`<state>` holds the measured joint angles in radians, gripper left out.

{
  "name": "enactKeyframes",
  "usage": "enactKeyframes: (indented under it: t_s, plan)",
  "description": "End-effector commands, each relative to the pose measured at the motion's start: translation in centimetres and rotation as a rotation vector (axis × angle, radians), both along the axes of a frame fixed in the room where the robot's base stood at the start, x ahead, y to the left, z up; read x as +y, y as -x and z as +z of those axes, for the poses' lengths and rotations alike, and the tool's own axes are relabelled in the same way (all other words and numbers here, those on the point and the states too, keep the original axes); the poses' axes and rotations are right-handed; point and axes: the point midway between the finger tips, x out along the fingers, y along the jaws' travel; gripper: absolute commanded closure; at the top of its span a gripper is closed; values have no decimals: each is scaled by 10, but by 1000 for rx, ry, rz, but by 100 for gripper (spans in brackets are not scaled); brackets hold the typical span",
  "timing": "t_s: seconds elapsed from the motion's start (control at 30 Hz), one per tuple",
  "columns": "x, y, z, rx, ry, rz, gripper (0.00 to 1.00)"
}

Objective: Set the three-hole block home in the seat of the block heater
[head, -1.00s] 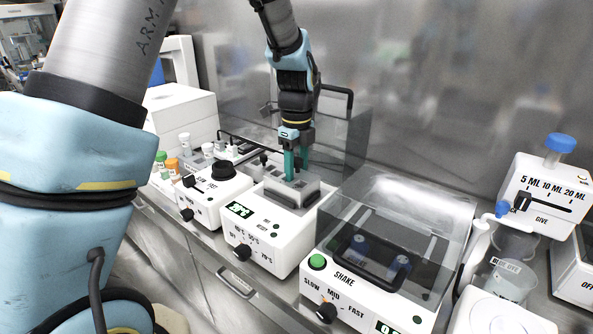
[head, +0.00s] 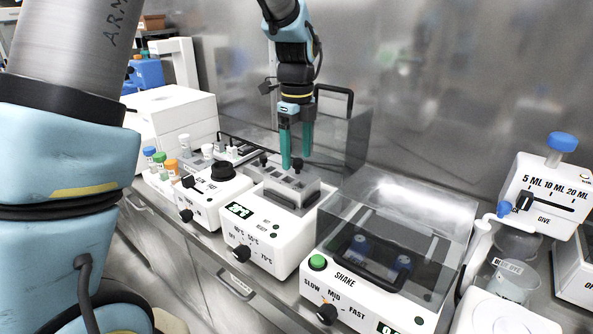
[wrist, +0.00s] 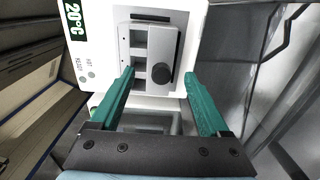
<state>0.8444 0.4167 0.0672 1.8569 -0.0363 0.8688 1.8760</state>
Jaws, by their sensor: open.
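The block heater (head: 262,232) is a white box with a small display, which reads 20°C in the wrist view (wrist: 75,18). The grey three-hole block (head: 284,179) with its black knob (head: 297,163) is in the grey seat (head: 307,193) on top. In the wrist view the block (wrist: 165,45) lies within the seat frame, its dark holes left of the knob (wrist: 161,73). I cannot tell whether it sits fully down. My gripper (head: 296,162) is open and empty, pointing down over the block, its teal fingers either side of the knob and apart from it.
A shaker (head: 375,270) with a clear lid stands right of the heater. Another white device (head: 205,195) with a black knob stands left, beside several capped bottles (head: 160,162). A dispenser (head: 545,195) is at far right. A metal wall rises behind.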

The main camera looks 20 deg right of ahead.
Motion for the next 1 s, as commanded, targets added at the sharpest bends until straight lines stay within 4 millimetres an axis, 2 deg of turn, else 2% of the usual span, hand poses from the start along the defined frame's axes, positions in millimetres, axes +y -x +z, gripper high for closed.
enactKeyframes:
  t_s: [0.1, 0.3, 0.47, 0.67, 0.77, 0.83, 0.97, 1.0]
  plan:
    - [0, -1, 25, -4, 3, 1, 20]
    - [0, -1, 56, -1, 0, 0, 20]
    - [1, -1, 67, -1, 0, 1, 20]
    - [5, -2, 67, -1, 0, 25, 20]
    - [24, -9, 61, -4, 3, 155, 20]
    - [51, -15, 52, -9, 11, 335, 20]
    - [118, -24, 31, -21, 35, 803, 20]
    - [140, -23, 24, -25, 43, 961, 20]
